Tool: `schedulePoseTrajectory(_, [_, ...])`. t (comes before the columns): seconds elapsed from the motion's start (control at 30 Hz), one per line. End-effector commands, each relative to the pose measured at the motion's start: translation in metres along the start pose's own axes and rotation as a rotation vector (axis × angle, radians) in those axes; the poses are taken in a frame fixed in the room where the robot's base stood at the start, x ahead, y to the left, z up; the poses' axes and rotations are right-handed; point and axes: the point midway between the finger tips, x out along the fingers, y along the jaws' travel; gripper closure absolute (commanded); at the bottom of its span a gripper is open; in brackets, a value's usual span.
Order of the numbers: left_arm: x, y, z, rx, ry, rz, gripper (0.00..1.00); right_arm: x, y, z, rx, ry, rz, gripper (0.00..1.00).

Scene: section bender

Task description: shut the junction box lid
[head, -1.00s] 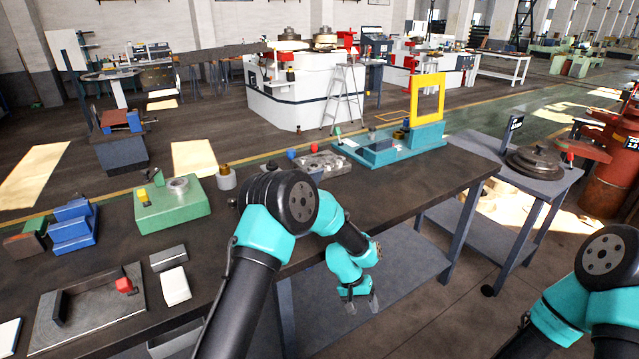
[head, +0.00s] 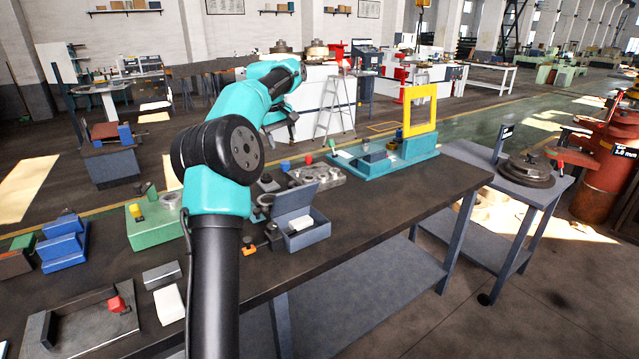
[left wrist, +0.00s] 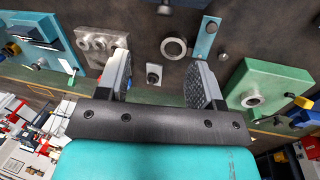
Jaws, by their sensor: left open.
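The junction box (head: 306,238) is a small grey-blue box on the bench, right of my left arm in the head view. Its lid (head: 294,199) stands open, raised at the back of the box. A white block (head: 301,225) shows inside. My left gripper (head: 284,124) is up above the far side of the bench, beyond the box and apart from it. In the left wrist view its two fingers (left wrist: 160,80) are spread with nothing between them. I cannot make out the junction box in that view. My right gripper is not in view.
A green block (head: 155,228) and blue stepped blocks (head: 64,245) stand to the left. A grey metal casting (head: 318,176) and a teal fixture with a yellow frame (head: 421,110) lie behind and right. The bench top right of the box is clear.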

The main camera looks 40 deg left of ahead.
Motion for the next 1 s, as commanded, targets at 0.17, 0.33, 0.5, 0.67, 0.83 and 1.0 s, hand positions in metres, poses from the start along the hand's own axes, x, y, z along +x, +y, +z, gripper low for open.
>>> schedulePoseTrajectory(0.17, [-0.014, -0.017, -0.006, -0.043, 0.018, -0.007, 0.39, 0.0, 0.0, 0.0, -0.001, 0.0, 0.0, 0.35])
schedulePoseTrajectory(0.33, [-0.013, -0.015, -0.006, -0.04, 0.018, -0.007, 0.39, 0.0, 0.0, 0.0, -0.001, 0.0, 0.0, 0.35])
schedulePoseTrajectory(0.5, [-0.01, -0.015, -0.006, -0.039, 0.017, -0.007, 0.39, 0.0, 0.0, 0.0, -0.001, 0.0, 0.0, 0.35])
schedulePoseTrajectory(0.67, [0.004, -0.015, -0.006, -0.038, 0.016, -0.008, 0.39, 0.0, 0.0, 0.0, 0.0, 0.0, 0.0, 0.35])
schedulePoseTrajectory(0.83, [0.029, -0.015, -0.007, -0.038, 0.015, -0.008, 0.39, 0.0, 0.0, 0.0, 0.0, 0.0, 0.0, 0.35])
schedulePoseTrajectory(1.0, [0.058, -0.016, -0.007, -0.038, 0.014, -0.009, 0.39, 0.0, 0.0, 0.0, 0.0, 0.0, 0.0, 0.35])
